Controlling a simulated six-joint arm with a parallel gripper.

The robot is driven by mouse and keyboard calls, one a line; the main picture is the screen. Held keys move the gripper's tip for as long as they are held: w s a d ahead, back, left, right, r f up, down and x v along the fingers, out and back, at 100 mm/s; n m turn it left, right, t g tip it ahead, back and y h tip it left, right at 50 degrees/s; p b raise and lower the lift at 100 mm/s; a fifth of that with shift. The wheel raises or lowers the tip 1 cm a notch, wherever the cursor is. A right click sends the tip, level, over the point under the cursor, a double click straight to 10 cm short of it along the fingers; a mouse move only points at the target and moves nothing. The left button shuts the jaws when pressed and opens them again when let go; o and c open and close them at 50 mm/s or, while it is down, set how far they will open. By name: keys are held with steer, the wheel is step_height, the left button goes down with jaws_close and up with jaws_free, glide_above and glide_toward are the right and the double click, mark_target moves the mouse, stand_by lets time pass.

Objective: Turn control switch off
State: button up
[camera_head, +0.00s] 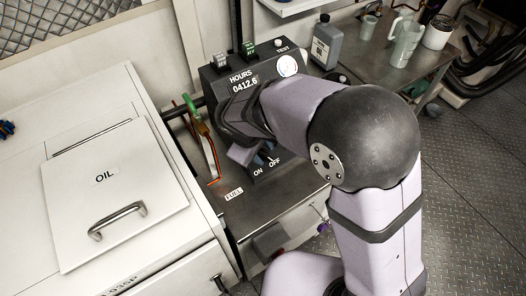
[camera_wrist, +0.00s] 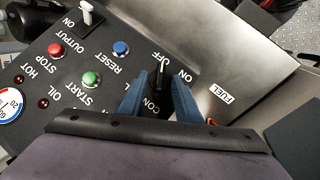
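The black control switch (camera_wrist: 161,72) is on the dark control panel, by the ON and OFF labels. In the wrist view its visible end points towards the OFF label, and part of it is hard to make out against the dark panel. My gripper (camera_wrist: 159,86) has two blue fingers standing apart, one on each side of the switch. A gap shows between the fingers, with part of a "CON" label in it. I cannot tell whether either finger touches the switch. In the head view my arm covers much of the panel (camera_head: 213,83).
Red stop (camera_wrist: 55,49), green start (camera_wrist: 90,80) and blue reset (camera_wrist: 120,47) buttons sit close to the fingers. A white output switch (camera_wrist: 88,17) is farther off. An orange-and-green lever (camera_head: 208,150) stands left of my gripper in the head view. A white OIL lid (camera_head: 75,215) lies further left.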

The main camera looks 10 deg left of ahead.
steer(key=d+b+v, duration=0.1)
steer(key=v, duration=0.5)
steer(key=shift+a+r, duration=0.25)
steer(key=shift+a, duration=0.3)
steer(key=shift+s, duration=0.15)
steer(key=s+d+f+m+g, duration=0.3)
steer(key=s+d+f, duration=0.3)
steer(key=s+f, duration=0.3)
steer(key=s+d+r+m+y, duration=0.1)
steer(key=d+r+m, duration=0.1)
steer(key=d+m, duration=0.8)
steer(key=d, duration=0.9)
steer(key=shift+s+d+m+g+y, duration=0.2)
steer(key=shift+d+m+g+y, duration=0.1)
steer(key=shift+d+g, duration=0.1)
steer(key=shift+a, duration=0.1)
